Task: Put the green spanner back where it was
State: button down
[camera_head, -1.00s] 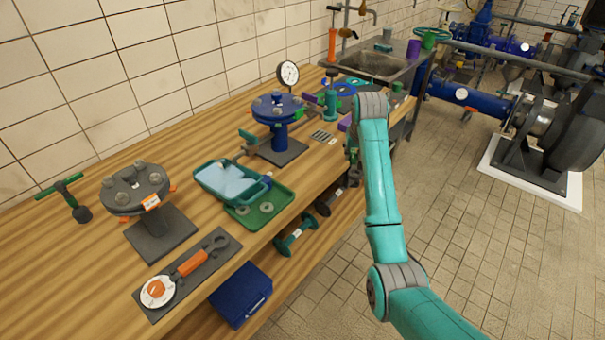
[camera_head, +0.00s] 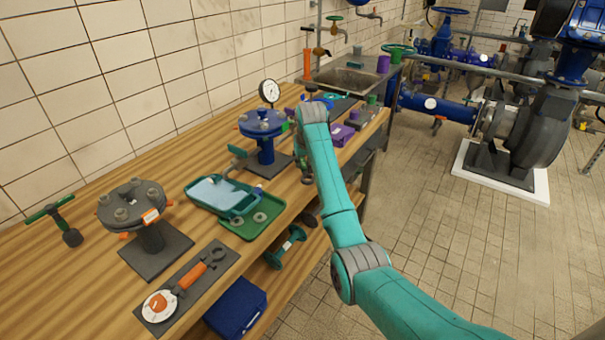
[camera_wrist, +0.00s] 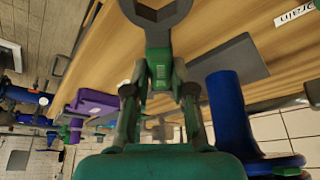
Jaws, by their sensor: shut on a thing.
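The green spanner (camera_wrist: 158,52) is in my gripper (camera_wrist: 160,88). In the wrist view its green handle lies between the two fingers, and its grey ring-shaped head (camera_wrist: 157,14) points up out of the picture, over the wooden bench. In the head view my arm hides most of the gripper, which is at the bench's front edge, right of the blue flange stand (camera_head: 265,148). The stand's blue column also shows in the wrist view (camera_wrist: 226,110), right of the gripper, with its grey base plate (camera_wrist: 228,62).
A green tray (camera_head: 252,226), a teal-rimmed tray (camera_head: 238,209) and a grey flange stand (camera_head: 152,236) are on the bench. An orange-handled tool (camera_head: 192,276) lies on a dark mat (camera_head: 222,262). A purple box (camera_head: 342,135) is beyond my arm. A pressure gauge (camera_head: 269,91) stands behind the blue flange.

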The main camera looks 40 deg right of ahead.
aim_at(304, 172)
jog(key=shift+d+f, duration=0.1)
jog(key=shift+f, duration=2.2)
jog(key=c, duration=1)
grip_release()
jog(key=shift+f, duration=0.15)
jog(key=v, duration=1.2)
